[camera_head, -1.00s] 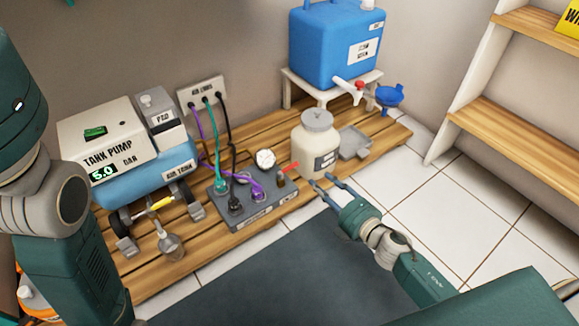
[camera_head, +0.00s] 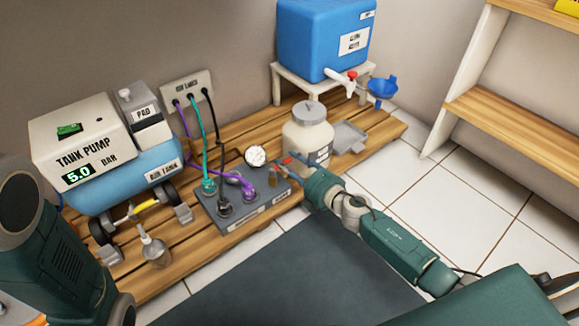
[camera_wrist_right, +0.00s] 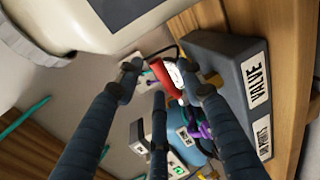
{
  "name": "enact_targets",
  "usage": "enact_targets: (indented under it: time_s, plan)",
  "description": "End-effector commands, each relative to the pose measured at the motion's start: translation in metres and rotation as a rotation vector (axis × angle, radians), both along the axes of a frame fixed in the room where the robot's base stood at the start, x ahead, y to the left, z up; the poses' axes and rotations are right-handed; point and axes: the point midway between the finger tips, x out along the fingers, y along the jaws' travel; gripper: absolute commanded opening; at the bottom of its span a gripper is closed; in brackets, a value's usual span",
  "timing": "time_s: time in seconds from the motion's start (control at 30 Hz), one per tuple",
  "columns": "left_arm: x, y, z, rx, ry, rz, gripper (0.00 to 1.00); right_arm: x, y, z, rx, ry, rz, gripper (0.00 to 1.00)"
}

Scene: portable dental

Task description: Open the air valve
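The air valve's red lever (camera_head: 286,161) sits at the right end of the grey valve box (camera_head: 262,217), partly covered by my fingers. My right gripper (camera_head: 287,163) reaches in from the right at lever height. In the wrist view its fingers (camera_wrist_right: 158,73) are apart, with the red lever between the tips; contact cannot be told. My left arm shows at the lower left, but its gripper is out of view.
A cream jar (camera_head: 308,137) stands right behind my right gripper. A round gauge (camera_head: 256,156) and plugged hoses are on or beside the box. The tank pump (camera_head: 85,140) stands left, a blue water container (camera_head: 322,40) behind. The tiled floor at right is clear.

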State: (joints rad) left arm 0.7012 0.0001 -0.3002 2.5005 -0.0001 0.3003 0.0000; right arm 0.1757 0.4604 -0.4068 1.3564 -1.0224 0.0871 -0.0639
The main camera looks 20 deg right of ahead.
Motion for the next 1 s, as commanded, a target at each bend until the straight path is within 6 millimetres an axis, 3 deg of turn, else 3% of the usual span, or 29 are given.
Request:
enact_targets:
  time_s: [0.27,0.4,0.47,1.0]
  plan:
    - [-0.0002,-0.0001,-0.0002,0.0,0.0,0.0,0.0,0.001,0.0005,0.0001,0.0,0.0,0.0,0.37]
    - [-0.0002,-0.0002,-0.0002,0.001,0.0,0.0,0.0,0.0009,0.0005,0.0001,0.0,0.0,0.0,0.09]
    - [-0.0002,-0.0002,-0.0002,0.001,0.0,0.0,0.0,0.0008,0.0005,0.0,0.0,0.0,0.0,0.0]
    - [0.0002,-0.0003,0.0074,0.001,0.001,-0.001,0.0,-0.0021,-0.0002,0.0011,0.003,0.001,-0.072,0.0]
